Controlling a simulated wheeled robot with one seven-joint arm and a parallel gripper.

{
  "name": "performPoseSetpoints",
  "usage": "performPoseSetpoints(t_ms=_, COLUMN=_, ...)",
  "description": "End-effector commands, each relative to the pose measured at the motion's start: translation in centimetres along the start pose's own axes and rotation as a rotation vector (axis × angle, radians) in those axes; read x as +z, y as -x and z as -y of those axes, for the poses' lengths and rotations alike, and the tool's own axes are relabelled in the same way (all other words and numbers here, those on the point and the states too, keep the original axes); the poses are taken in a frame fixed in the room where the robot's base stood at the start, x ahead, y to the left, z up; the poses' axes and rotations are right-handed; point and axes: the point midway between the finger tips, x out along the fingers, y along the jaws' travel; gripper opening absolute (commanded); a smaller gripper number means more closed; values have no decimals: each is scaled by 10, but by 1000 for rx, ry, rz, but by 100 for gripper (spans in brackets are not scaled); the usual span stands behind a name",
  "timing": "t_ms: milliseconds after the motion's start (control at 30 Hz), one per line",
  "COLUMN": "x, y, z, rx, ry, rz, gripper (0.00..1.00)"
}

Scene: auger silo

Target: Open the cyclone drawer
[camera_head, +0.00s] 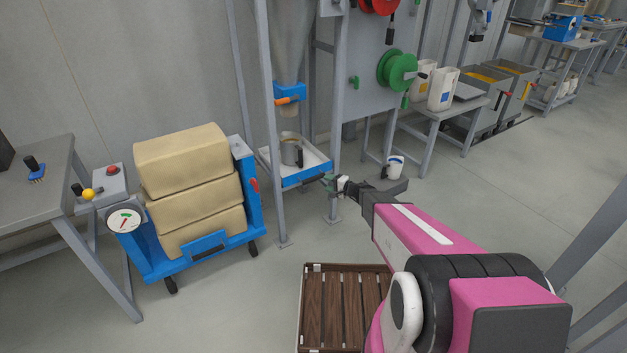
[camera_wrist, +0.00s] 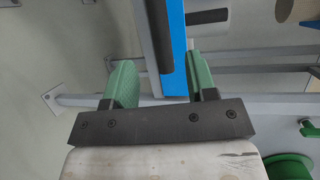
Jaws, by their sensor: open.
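The cyclone drawer is a shallow light tray with a blue front (camera_head: 306,175), low in the grey frame under the cyclone cone (camera_head: 289,40). A metal cup (camera_head: 291,151) stands in it. My gripper (camera_head: 328,183) is at the right end of the blue front. In the wrist view, the blue front (camera_wrist: 175,45) and a dark handle bar (camera_wrist: 157,40) run down between the two green fingers of my gripper (camera_wrist: 160,75). The fingers are apart, with visible gaps on both sides of the bar. I cannot tell how deep the bar sits between them.
Grey frame legs (camera_head: 275,190) stand close around the drawer. A blue cart (camera_head: 200,255) with stacked tan sacks (camera_head: 190,190) is at the left. A wooden slatted pallet (camera_head: 335,300) lies in front; floor between is clear.

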Motion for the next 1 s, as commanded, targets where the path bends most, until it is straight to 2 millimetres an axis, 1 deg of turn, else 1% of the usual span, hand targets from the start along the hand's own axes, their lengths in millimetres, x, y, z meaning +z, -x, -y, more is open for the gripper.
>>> performPoseSetpoints(t_ms=33, x=-1, y=-10, z=-1, rx=0, ry=0, rz=2, gripper=52)
performPoseSetpoints(t_ms=100, x=-1, y=-23, z=-1, rx=1, ry=1, rz=4, gripper=52)
performPoseSetpoints(t_ms=300, x=-1, y=-59, z=-1, rx=0, ry=0, rz=4, gripper=52)
performPoseSetpoints(t_ms=500, x=0, y=-83, z=0, rx=1, ry=1, rz=3, gripper=52)
performPoseSetpoints(t_ms=700, x=0, y=-91, z=0, rx=1, ry=0, rz=2, gripper=52)
performPoseSetpoints(t_ms=933, x=1, y=-91, z=0, rx=1, ry=0, rz=2, gripper=52)
performPoseSetpoints(t_ms=967, x=1, y=-91, z=0, rx=1, ry=0, rz=2, gripper=48)
performPoseSetpoints(t_ms=1000, x=1, y=-91, z=0, rx=1, ry=0, rz=2, gripper=35)
